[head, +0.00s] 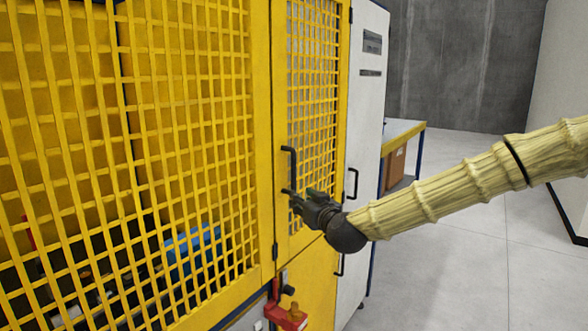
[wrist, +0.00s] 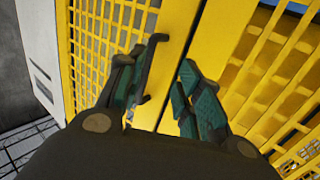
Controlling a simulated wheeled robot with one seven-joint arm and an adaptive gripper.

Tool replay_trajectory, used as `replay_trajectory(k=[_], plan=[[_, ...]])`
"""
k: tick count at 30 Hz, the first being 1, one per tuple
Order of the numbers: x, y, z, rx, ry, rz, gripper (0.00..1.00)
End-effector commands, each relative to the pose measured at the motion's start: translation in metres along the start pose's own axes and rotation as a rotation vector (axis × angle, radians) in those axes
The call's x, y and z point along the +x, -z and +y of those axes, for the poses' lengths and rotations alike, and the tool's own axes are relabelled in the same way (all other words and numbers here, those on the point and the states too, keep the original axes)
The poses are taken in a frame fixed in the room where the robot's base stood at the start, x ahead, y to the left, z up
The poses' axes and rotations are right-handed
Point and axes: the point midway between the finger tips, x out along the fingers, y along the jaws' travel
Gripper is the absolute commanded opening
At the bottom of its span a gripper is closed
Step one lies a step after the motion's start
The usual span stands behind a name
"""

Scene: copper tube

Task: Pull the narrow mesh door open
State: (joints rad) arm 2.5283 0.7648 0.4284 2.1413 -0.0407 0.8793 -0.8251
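The narrow yellow mesh door (head: 312,90) stands right of the wide mesh panel in the head view and looks shut. It also shows at the upper left of the wrist view (wrist: 108,28). Its black upright bar handle (head: 291,165) is on the door's left side. My gripper (head: 296,200) is at the handle's lower part. In the wrist view my gripper (wrist: 158,75) has its fingers spread, with the handle (wrist: 153,50) close beside the left finger. I cannot tell whether they touch.
The wide yellow mesh panel (head: 190,110) fills the left. A red latch-like part (head: 287,317) sits low beside the narrow door. A white cabinet (head: 367,75) with a black handle (head: 351,184) stands right of it. A table (head: 403,130) is behind; grey floor (head: 450,270) is free at right.

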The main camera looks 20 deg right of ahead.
Motion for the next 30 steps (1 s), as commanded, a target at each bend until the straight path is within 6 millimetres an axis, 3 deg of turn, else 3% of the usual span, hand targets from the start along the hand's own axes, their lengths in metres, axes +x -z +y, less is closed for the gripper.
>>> replay_trajectory(k=[1, 3, 6, 14, 30], plan=[[-0.001, 0.020, 0.006, -0.001, -0.009, 0.029, 0.35], [-0.001, 0.037, 0.011, -0.005, -0.018, 0.055, 0.35], [0.000, 0.048, 0.014, -0.009, -0.023, 0.071, 0.35], [0.018, 0.051, 0.015, -0.010, -0.023, 0.072, 0.35], [0.079, 0.055, 0.016, -0.009, -0.023, 0.071, 0.35]])
